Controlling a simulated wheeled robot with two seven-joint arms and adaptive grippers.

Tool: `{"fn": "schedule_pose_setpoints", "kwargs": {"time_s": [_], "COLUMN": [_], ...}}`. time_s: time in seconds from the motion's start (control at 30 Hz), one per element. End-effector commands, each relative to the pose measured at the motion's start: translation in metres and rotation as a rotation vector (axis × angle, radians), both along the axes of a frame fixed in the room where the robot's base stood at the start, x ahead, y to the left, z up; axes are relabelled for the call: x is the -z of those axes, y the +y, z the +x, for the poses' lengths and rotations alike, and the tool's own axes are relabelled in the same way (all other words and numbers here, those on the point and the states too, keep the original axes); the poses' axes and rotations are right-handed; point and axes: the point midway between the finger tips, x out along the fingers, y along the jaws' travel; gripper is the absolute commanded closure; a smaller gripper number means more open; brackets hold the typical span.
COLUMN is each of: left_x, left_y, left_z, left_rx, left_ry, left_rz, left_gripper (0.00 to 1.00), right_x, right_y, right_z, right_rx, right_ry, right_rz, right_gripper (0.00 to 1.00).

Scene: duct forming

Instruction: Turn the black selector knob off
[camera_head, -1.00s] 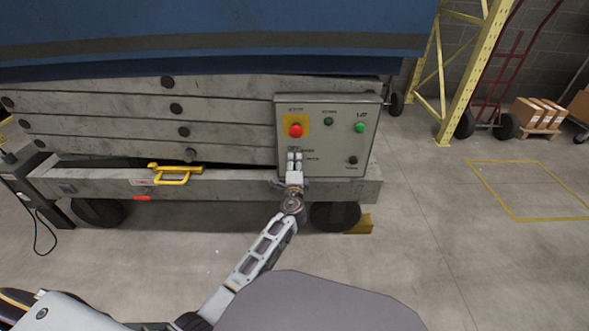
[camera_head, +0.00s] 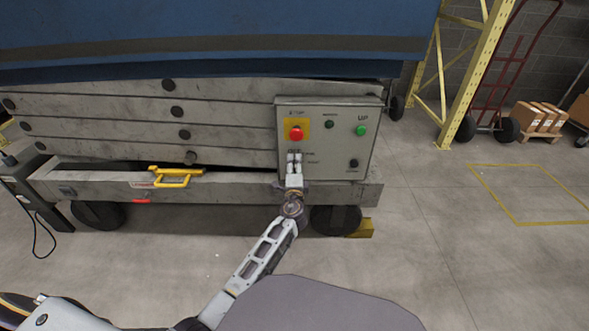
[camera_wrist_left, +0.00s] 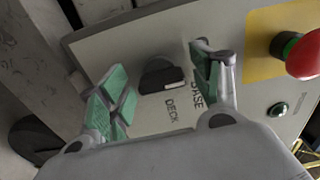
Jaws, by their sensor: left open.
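The black selector knob (camera_wrist_left: 160,78) is on the grey control panel (camera_wrist_left: 145,110), beside lettering that reads DECK and BASE in the left wrist view. My left gripper (camera_wrist_left: 162,85) is open, with its green-padded fingers on either side of the knob. I cannot tell whether either finger touches it. In the head view, my left gripper (camera_head: 294,158) is at the lower left of the panel (camera_head: 345,150) and hides the knob. My right gripper is not in view.
A red stop button (camera_head: 296,133) on a yellow plate sits just above my left gripper. A green UP button (camera_head: 361,131) and a small black control (camera_head: 354,163) are to the right. A yellow handle (camera_head: 175,177) is on the lift's base at left.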

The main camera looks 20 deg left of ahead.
Motion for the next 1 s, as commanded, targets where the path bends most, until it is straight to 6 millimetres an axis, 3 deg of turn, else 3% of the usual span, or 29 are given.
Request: {"fn": "schedule_pose_setpoints", "kwargs": {"time_s": [0.47, 1.0], "left_x": [0.0, 0.0], "left_y": [-0.003, -0.016], "left_z": [-0.011, -0.057], "left_rx": [0.001, 0.0], "left_ry": [-0.001, 0.0], "left_rz": [0.001, 0.0], "left_gripper": [0.36, 0.36], "right_x": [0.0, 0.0], "right_y": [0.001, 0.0], "right_z": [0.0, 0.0], "right_rx": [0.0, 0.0], "right_ry": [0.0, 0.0], "right_rz": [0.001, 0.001], "right_gripper": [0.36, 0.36]}}
